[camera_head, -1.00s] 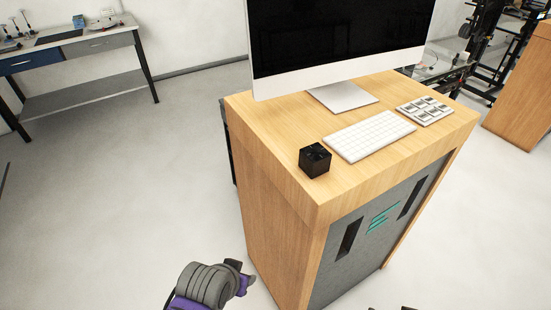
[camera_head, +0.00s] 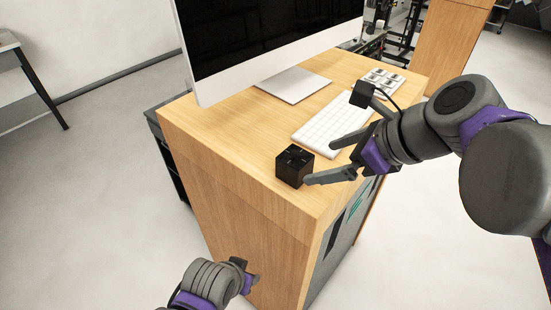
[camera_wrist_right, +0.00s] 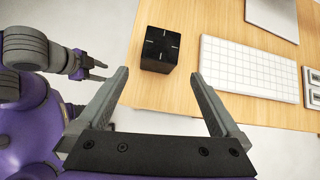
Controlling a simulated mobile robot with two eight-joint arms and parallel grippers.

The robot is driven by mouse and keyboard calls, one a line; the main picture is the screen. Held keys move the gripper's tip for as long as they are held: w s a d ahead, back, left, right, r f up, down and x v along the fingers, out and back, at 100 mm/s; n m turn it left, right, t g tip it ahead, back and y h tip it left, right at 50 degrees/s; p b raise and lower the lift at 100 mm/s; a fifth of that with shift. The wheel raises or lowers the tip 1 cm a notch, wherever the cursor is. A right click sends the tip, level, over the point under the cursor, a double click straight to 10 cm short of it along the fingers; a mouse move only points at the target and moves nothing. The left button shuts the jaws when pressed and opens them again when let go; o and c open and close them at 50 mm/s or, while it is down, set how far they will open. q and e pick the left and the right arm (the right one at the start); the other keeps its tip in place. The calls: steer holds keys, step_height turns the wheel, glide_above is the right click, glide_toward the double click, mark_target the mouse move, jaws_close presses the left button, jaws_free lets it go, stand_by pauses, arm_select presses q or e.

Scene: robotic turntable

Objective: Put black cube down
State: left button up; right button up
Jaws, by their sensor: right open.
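The black cube (camera_head: 294,166) stands on the wooden desk top (camera_head: 235,138), near its front left corner. It also shows in the right wrist view (camera_wrist_right: 160,49), with light marks on its top. My right gripper (camera_head: 320,163) is open and empty at the cube's right side. In the wrist view the cube lies just beyond the gap between the two fingertips (camera_wrist_right: 159,75). I cannot tell if a fingertip touches it. My left gripper (camera_head: 250,281) is low in front of the desk's left side, and its jaws are too small to read.
A white keyboard (camera_head: 323,124) lies right of the cube, partly behind my right gripper. A large monitor (camera_head: 265,40) stands behind on its stand (camera_head: 294,86). The desk top left of the cube is bare.

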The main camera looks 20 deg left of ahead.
mark_target(294, 157)
steer(key=shift+m, duration=0.8)
steer(key=a, duration=0.1)
steer(key=w+a+f, duration=0.1)
steer(key=a, duration=0.3)
steer(key=shift+w+a+f, duration=0.1)
steer(key=shift+w+f, duration=0.1)
steer(key=shift+f, duration=0.2)
steer(key=x, duration=0.5)
steer(key=shift+w+a+f, duration=0.2)
steer(key=shift+w+f, duration=0.05)
steer(key=shift+f, duration=0.05)
steer(key=shift+c, duration=0.2)
jaws_close()
